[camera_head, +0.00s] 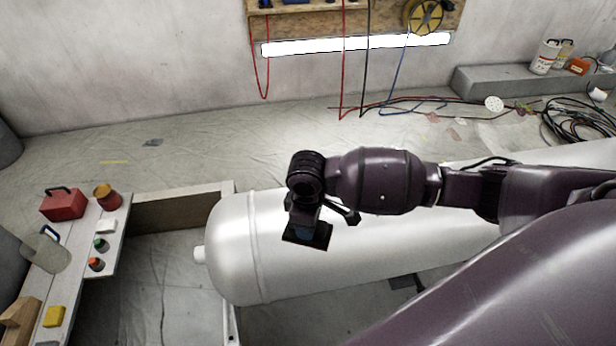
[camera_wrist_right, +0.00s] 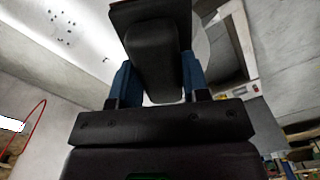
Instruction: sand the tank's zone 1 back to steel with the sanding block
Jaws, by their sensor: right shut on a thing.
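The white tank (camera_head: 232,245) lies on its side across the middle of the head view, its rounded end and small nozzle to the left. My right gripper (camera_head: 304,226) is above the tank near that end, shut on the dark sanding block (camera_head: 320,240). The block's flat plate is at or just over the tank's surface; I cannot tell if it touches. In the right wrist view, the blue fingers of my right gripper (camera_wrist_right: 158,82) clasp the block's black handle (camera_wrist_right: 153,55). The tank's pale surface also shows there (camera_wrist_right: 82,28), with several small dark specks. No zone marking is readable. My left gripper is not in view.
A narrow bench (camera_head: 112,236) at the left carries a red box (camera_head: 62,205), small pots and a yellow block (camera_head: 54,316). Hoses hang from the wall board (camera_head: 300,22). Coiled cables (camera_head: 575,122) lie at the right. The sheeted floor behind the tank is mostly clear.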

